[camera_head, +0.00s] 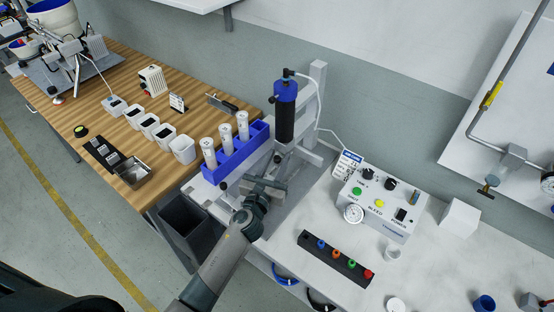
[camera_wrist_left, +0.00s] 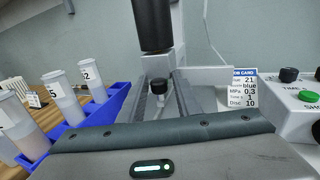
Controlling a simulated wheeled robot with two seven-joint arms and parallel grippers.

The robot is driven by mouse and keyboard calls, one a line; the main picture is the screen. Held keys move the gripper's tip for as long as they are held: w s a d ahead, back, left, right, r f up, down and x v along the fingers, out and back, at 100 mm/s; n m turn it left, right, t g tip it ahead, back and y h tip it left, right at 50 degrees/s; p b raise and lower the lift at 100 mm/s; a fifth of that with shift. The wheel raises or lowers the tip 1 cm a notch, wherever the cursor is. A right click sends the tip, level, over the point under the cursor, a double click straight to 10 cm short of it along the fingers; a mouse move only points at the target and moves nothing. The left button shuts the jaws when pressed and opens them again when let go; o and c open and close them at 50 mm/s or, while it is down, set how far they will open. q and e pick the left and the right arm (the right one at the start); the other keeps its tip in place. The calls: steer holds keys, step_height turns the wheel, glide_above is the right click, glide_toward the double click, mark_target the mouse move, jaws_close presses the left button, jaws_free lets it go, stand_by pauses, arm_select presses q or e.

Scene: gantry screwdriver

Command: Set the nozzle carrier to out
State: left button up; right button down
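The dispensing stand (camera_head: 317,95) carries an upright black cylinder with a blue cap (camera_head: 285,110); the cylinder's lower part also shows in the left wrist view (camera_wrist_left: 152,25). My left gripper (camera_head: 264,188) is in front of the stand, close to the rails. My right gripper is not in view.
A blue rack (camera_head: 240,155) with three white cartridges stands left of my left gripper. The control box (camera_head: 378,205) with buttons and a job card (camera_head: 347,163) are to the right. A black strip with coloured nozzles (camera_head: 335,258) lies in front. A dark bin (camera_head: 185,222) is below left.

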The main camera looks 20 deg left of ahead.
arm_select(q)
jaws_close()
steer(key=s+d, duration=0.3)
steer(key=d, duration=0.5)
steer(key=shift+d+f+b, duration=0.25)
steer(key=shift+b, duration=0.2)
steer(key=shift+s, duration=0.1)
steer(key=shift+o, duration=1.3)
jaws_free()
steer(key=shift+o, duration=0.6)
steer(key=shift+s+d+r, duration=0.1)
steer(key=shift+s+r, duration=0.1)
steer(key=shift+r, duration=0.05)
